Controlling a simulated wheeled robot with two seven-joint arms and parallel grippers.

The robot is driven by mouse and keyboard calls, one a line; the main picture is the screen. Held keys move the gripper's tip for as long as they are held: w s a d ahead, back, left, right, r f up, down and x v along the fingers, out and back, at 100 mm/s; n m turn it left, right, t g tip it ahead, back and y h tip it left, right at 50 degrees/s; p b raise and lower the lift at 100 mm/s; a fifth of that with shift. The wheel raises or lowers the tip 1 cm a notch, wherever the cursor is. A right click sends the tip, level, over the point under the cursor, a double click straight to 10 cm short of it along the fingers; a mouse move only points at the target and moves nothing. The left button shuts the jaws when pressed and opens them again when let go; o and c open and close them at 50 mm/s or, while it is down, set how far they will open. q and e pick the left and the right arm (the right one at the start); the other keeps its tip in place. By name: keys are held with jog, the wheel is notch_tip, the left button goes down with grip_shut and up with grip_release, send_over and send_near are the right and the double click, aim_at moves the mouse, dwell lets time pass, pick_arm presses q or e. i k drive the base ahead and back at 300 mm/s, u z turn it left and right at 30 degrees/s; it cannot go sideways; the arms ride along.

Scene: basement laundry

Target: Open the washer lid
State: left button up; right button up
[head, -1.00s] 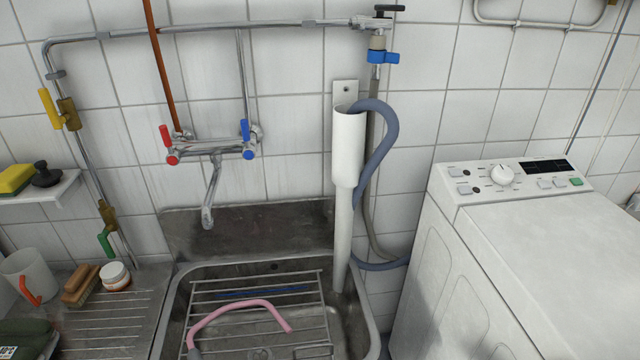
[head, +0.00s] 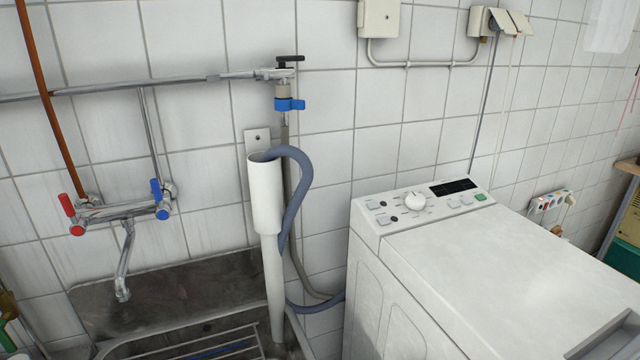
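The white top-loading washer (head: 400,295) stands at the right of the head view, to the right of the sink. Its lid (head: 510,265) is a flat white top panel and lies shut. A dark recess (head: 605,335) shows at the lid's front edge, cut by the lower right of the picture. The control panel (head: 425,205) with a round white knob, buttons and a dark display runs along the back of the washer's top. Neither of my grippers is in view.
A metal sink (head: 170,300) with a wire rack is at the lower left. A white standpipe (head: 266,200) with a grey-blue hose (head: 300,190) rises between sink and washer. A power strip (head: 550,202) is on the tiled wall behind the washer. The lid's top is clear.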

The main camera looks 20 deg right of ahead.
aim_at(501, 285)
jog(key=z, duration=2.2)
